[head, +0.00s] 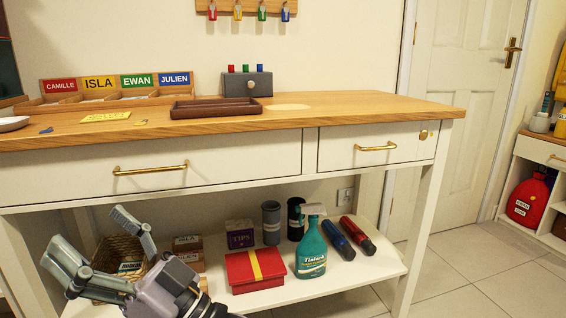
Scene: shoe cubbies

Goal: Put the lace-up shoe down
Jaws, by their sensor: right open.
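No lace-up shoe shows in the head view. My right gripper (86,232) is at the lower left, in front of the table's lower shelf. Its two fingers are spread apart and nothing shows between them. It covers part of a wicker basket (122,250) on the lower shelf. My left gripper is not in view.
The wooden tabletop (380,108) holds a name-labelled rack (60,104), a brown tray (215,108) and a grey box (247,84). The lower shelf (345,271) holds a red box (255,273), a spray bottle (311,252) and cylinders. Tiled floor (480,275) is clear at right.

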